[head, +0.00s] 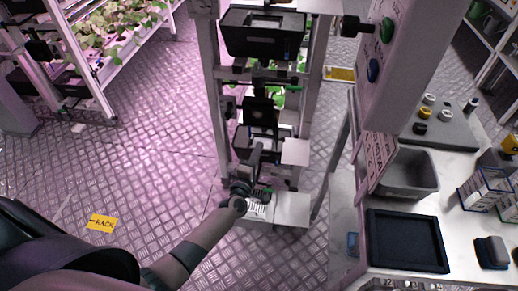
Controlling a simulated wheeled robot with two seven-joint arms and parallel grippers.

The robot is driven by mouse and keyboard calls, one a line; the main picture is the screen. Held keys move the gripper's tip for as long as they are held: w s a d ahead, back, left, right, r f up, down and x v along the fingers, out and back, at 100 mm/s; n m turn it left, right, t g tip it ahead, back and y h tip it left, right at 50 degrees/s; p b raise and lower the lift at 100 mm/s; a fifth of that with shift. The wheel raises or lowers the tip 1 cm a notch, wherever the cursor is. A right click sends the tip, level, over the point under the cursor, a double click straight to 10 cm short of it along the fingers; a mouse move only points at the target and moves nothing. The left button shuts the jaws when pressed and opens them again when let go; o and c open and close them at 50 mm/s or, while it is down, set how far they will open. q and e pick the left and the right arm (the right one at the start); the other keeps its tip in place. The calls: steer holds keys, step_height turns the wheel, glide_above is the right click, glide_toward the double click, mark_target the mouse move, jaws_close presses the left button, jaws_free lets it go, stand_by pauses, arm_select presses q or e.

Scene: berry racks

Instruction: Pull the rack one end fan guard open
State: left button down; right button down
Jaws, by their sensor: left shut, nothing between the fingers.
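The end of a rack (213,110) stands upright in the middle of the head view, with dark fan parts mounted on its frame. A black panel (261,116), which looks like the fan guard, sits partway up this end. I cannot tell how far open it is. My left gripper (257,151) is in front of the rack end, just below the panel, shut and empty. Whether it touches the guard is unclear, as the wrist and dark parts overlap there. My right gripper is not in view.
A bench with a dark tray (406,241) and a grey bin (408,172) stands on the right. A post with buttons (400,70) rises beside the rack. A plant rack (110,40) is at upper left. Metal floor lies clear on the left, with a yellow label (102,222).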

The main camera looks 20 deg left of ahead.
arm_select(q)
steer(key=s+d, duration=0.2)
steer(key=s, duration=0.6)
steer(key=shift+s+d, duration=0.2)
steer(key=shift+s, duration=0.05)
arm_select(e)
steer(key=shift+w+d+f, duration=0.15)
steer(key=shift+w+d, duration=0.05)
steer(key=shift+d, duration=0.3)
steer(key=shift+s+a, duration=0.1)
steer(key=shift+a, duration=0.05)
